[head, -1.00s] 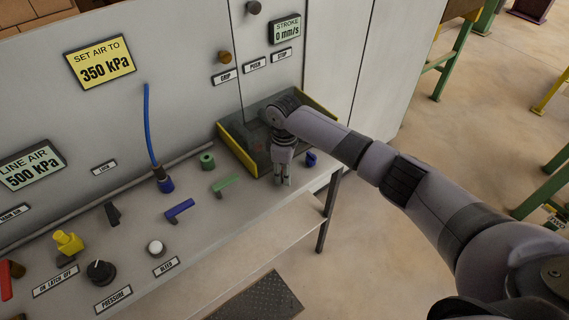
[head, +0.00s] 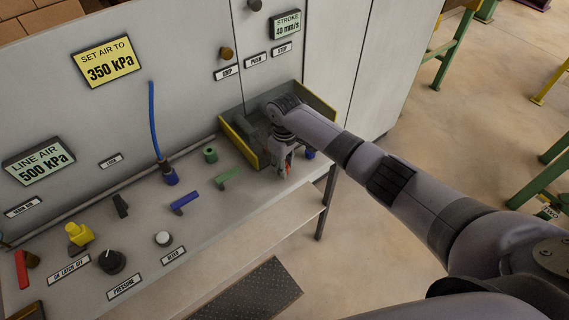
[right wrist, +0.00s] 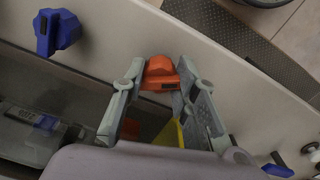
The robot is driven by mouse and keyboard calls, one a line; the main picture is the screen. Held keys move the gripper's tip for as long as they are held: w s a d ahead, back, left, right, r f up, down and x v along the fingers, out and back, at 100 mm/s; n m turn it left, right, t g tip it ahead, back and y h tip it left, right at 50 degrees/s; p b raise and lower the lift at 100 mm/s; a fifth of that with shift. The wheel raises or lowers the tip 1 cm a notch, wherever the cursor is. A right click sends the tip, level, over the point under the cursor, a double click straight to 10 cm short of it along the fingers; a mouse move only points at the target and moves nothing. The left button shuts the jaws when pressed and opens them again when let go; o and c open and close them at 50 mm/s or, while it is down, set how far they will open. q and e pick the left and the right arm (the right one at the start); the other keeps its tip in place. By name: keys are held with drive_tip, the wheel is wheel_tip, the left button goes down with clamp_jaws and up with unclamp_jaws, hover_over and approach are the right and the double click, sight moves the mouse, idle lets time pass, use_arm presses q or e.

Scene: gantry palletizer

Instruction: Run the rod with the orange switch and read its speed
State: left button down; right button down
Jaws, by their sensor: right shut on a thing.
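My right gripper (head: 286,168) is shut on the orange switch (right wrist: 161,76) at the bench's right end. In the right wrist view, the switch sits between the two fingertips (right wrist: 160,85); in the head view, only a bit of orange shows between the fingers. The STROKE display (head: 286,24) on the cabinet shows a two-digit speed in mm/s, perhaps 80; the first digit is blurred. The yellow-edged tray (head: 240,147) stands behind my wrist with grey parts inside, partly hidden. I cannot tell the rod clearly there. My left gripper is out of view.
The LINE AIR display (head: 38,160) reads 500 kPa; a yellow sign (head: 106,61) says SET AIR TO 350 kPa. Left of my gripper are green (head: 227,178) and blue levers (head: 184,202), a white button (head: 163,239) and a black knob (head: 112,261). A blue knob (right wrist: 55,32) is beside the switch.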

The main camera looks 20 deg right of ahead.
drive_tip(key=c, duration=1.3)
unclamp_jaws()
drive_tip(key=shift+r, duration=0.1)
wheel_tip(320, 180, up, 12)
drive_tip(key=shift+f, duration=0.1)
